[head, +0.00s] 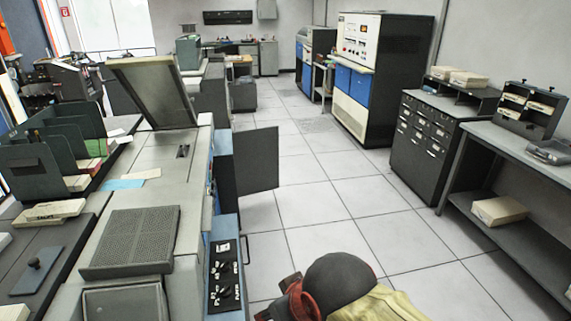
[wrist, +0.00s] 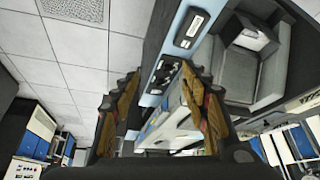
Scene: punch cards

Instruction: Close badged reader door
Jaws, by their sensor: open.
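A dark grey door panel (head: 255,160) stands open in the head view, swung out from the blue-edged side of the long grey machine (head: 150,205) into the aisle. I cannot make out a badge on it. My gripper (wrist: 160,77) is open in the wrist view, with its two fingers apart and nothing clearly held between them. Beyond the fingers is a blue machine face with a white label (wrist: 192,27). The door cannot be made out for certain in the wrist view. In the head view my arm is at the bottom, apart from the door.
A blue control panel (head: 225,273) with knobs and a handle is on the machine's near end. A tilted panel (head: 155,90) stands raised on top. The tiled floor (head: 320,215) is clear between the machine and the dark drawer cabinet (head: 432,140) and bench (head: 520,150) at right.

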